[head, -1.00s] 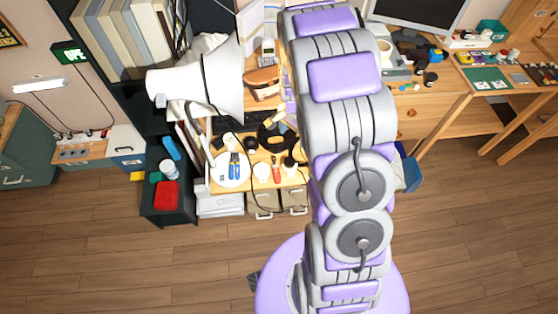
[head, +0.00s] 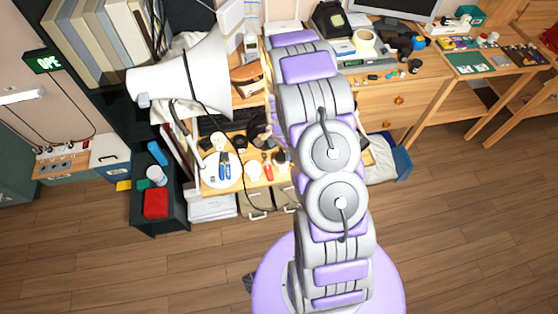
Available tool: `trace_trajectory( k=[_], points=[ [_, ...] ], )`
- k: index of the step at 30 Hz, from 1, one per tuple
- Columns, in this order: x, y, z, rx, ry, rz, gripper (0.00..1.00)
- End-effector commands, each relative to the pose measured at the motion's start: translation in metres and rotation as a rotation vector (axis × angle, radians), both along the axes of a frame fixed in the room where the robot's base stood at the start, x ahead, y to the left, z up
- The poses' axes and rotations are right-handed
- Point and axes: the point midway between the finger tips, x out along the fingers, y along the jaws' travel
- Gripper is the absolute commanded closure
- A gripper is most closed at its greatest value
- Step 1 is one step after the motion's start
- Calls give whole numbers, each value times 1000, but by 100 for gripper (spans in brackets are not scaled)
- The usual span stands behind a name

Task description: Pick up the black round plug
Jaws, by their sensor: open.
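I cannot pick out the black round plug for certain. Small dark round items lie on the cluttered wooden desk (head: 206,187): one near its middle (head: 251,143) and one close beside my arm (head: 280,158). Another small dark item (head: 414,69) lies on the right-hand desk. My grey and purple arm rises through the middle of the head view and covers part of the desk. My gripper is hidden behind the arm, so its fingers and what lies between them do not show.
A white megaphone-shaped horn (head: 185,80) overhangs the desk's left side. A white round plate with blue-handled pliers (head: 224,168) lies below it. A dark bin with a red object (head: 156,203) stands left. A monitor (head: 395,8) is at the back right. The wooden floor in front is clear.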

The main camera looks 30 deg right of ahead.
Motion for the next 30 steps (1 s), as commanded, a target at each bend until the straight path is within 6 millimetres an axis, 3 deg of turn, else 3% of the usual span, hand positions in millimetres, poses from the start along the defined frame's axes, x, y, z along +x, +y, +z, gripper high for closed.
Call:
trace_trajectory(
  k=[8,16,24,30],
  points=[
    [1,1,-21,0,0,1,21],
    [2,7,-58,-3,2,1,21],
    [3,4,-61,0,0,0,21],
    [3,3,-61,0,0,0,41]
  ],
)
